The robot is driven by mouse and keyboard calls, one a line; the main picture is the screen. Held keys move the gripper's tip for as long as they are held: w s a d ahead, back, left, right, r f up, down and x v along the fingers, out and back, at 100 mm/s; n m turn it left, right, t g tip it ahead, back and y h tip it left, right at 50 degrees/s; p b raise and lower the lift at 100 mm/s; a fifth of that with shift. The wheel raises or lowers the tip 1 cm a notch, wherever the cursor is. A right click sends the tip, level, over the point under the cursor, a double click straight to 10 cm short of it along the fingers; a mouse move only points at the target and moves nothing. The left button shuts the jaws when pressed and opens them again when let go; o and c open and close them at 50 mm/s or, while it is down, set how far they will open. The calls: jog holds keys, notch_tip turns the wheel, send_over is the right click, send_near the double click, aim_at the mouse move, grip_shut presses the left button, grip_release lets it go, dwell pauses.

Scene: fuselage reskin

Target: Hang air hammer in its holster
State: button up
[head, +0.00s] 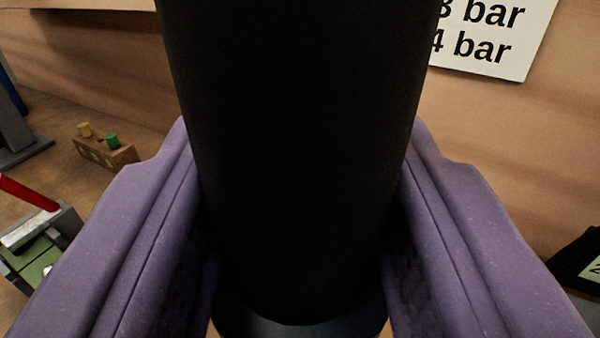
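My gripper (300,235) fills the lower half of the head view, with one purple finger on the left and one on the right. A large black cylinder, seemingly the air hammer's handle (300,120), stands upright between the fingers. Both fingers press close against its sides, so the gripper looks shut on it. Its rounded lower end shows between the fingers, with a dark grey rim (300,327) at the bottom edge. The rest of the tool runs out of the top of the view. I cannot see the holster; the black body hides the middle of the scene.
A white sign (493,40) with "bar" lettering is on the brown wall at top right. A small wooden block with yellow and green pegs (105,152) stands at left. A green and grey device with a red handle (40,235) is lower left. A dark-framed display (580,270) is at right.

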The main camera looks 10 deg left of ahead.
notch_tip(320, 180, down, 9)
jog(key=b, duration=0.6)
jog(key=shift+r, duration=0.1)
jog(key=shift+f+b, duration=0.35)
jog(key=shift+f, duration=0.6)
jog(key=o, duration=1.3)
jog(key=shift+o, duration=0.2)
jog(key=shift+s+f, duration=0.1)
